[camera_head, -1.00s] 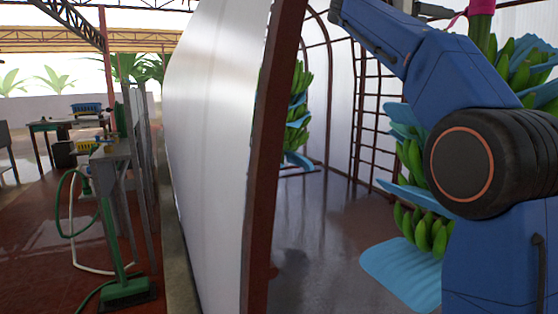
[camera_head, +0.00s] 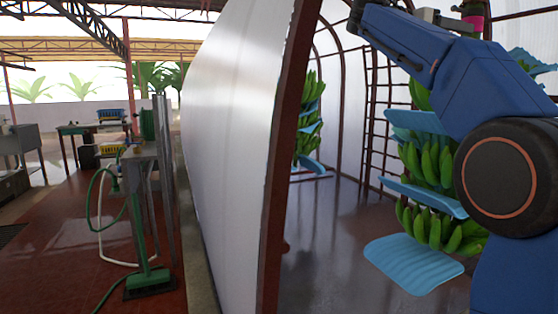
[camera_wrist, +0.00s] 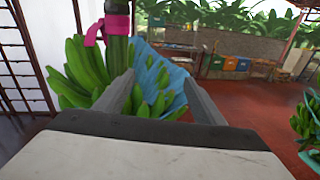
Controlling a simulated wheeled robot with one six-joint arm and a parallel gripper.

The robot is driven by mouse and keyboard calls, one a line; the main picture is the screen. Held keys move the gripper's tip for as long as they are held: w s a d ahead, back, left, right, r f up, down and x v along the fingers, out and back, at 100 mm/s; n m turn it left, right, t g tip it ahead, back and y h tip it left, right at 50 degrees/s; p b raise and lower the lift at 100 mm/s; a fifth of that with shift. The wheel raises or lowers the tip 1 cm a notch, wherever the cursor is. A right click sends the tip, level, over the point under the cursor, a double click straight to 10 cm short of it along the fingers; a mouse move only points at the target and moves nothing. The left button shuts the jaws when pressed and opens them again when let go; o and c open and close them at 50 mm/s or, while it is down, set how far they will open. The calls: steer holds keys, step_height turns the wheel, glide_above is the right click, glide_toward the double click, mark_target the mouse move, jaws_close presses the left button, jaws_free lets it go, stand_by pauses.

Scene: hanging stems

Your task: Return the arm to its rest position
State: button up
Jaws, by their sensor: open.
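My gripper (camera_wrist: 158,95) shows in the wrist view with its two grey fingers spread apart and nothing between them. Beyond the fingers hangs a stem of green bananas (camera_wrist: 88,68) with a blue sheet (camera_wrist: 165,75) among its hands. A pink band (camera_wrist: 115,25) is on the stem's top. In the head view my blue arm is bent at the right, in front of part of the same kind of hanging stem (camera_head: 430,165). Blue sheets (camera_head: 412,268) stick out between its hands. The fingertips are not clear in the head view.
A white wall panel with a brown frame post (camera_head: 283,150) stands left of the stem. Another banana stem (camera_head: 308,120) hangs farther back. A dark rack (camera_head: 375,110) stands behind.

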steer(key=s+a+f+m+t+y, duration=0.1)
steer(key=s+f+m+y, duration=0.3)
steer(key=f, duration=0.6)
steer(key=s+a+f+m+y, duration=0.1)
steer(key=s+f+y, duration=0.1)
steer(key=s+f, duration=0.6)
steer(key=s+a+f+m+t+y, duration=0.1)
steer(key=s+a+f+m+y, duration=0.15)
steer(key=f, duration=1.05)
steer(key=s+a+f+m+y, duration=0.3)
steer(key=s+f, duration=0.5)
steer(key=f, duration=0.3)
steer(key=s+a+f+m+y, duration=0.2)
steer(key=s+a+f+m, duration=0.3)
steer(key=f, duration=0.6)
steer(key=s+a+f+m+g+y, duration=0.1)
steer(key=s+a+f+m+y, duration=0.2)
steer(key=s+f, duration=0.7)
step_height(320, 180, down, 2)
steer(key=shift+s+a+f+m+y, duration=0.1)
steer(key=shift+s+a+m+y, duration=0.3)
steer(key=shift+m, duration=0.35)
steer(key=shift+w, duration=0.2)
steer(key=shift+c, duration=0.2)
